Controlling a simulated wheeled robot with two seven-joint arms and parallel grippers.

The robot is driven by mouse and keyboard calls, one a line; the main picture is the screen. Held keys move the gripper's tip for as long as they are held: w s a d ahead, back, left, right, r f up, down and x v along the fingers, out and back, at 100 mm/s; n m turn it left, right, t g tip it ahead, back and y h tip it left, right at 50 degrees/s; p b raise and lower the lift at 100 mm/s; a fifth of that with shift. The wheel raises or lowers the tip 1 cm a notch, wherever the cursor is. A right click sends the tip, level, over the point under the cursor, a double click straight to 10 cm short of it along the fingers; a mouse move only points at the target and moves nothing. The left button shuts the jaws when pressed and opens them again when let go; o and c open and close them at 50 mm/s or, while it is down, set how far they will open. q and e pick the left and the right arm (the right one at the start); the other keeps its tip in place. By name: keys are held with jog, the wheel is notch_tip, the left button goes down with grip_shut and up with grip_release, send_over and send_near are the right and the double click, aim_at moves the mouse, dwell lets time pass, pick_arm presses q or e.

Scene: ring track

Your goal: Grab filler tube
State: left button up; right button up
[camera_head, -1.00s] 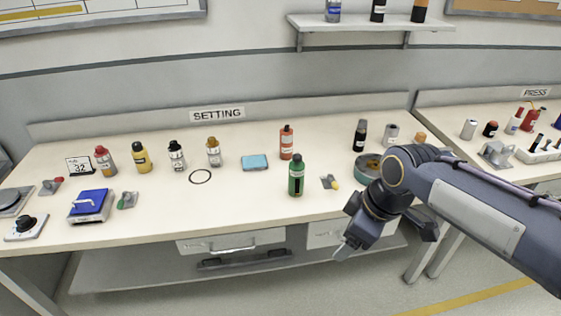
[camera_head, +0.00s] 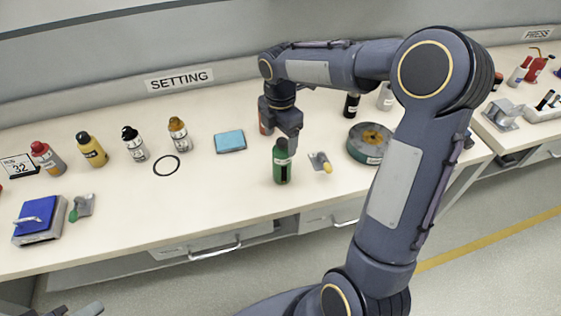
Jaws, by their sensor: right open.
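A green bottle with a black cap (camera_head: 282,163) stands upright on the SETTING bench. A red bottle (camera_head: 265,118) stands behind it, mostly hidden by my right gripper. I cannot read the labels, so I cannot tell which thing is the filler tube. My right gripper (camera_head: 289,143) is open and points down at the green bottle's cap; its fingers overlap the cap in the picture, and I cannot tell whether they touch. A dark part at the bottom left edge looks like my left gripper (camera_head: 76,310); its jaws are too cut off to judge.
Several small bottles (camera_head: 135,145) stand on the left, near a black ring (camera_head: 166,166) and a light-blue pad (camera_head: 230,141). A small yellow-tipped tool (camera_head: 321,162) and a green round tin (camera_head: 369,143) lie right of the green bottle.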

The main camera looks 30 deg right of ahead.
aim_at(282, 149)
jog(key=f, duration=0.4)
jog(key=shift+s+d+f, duration=0.1)
jog(key=shift+s+f, duration=0.1)
jog(key=shift+s, duration=0.05)
jog(key=shift+c, duration=0.4)
jog(key=shift+r, duration=0.1)
jog(key=c, duration=1.4)
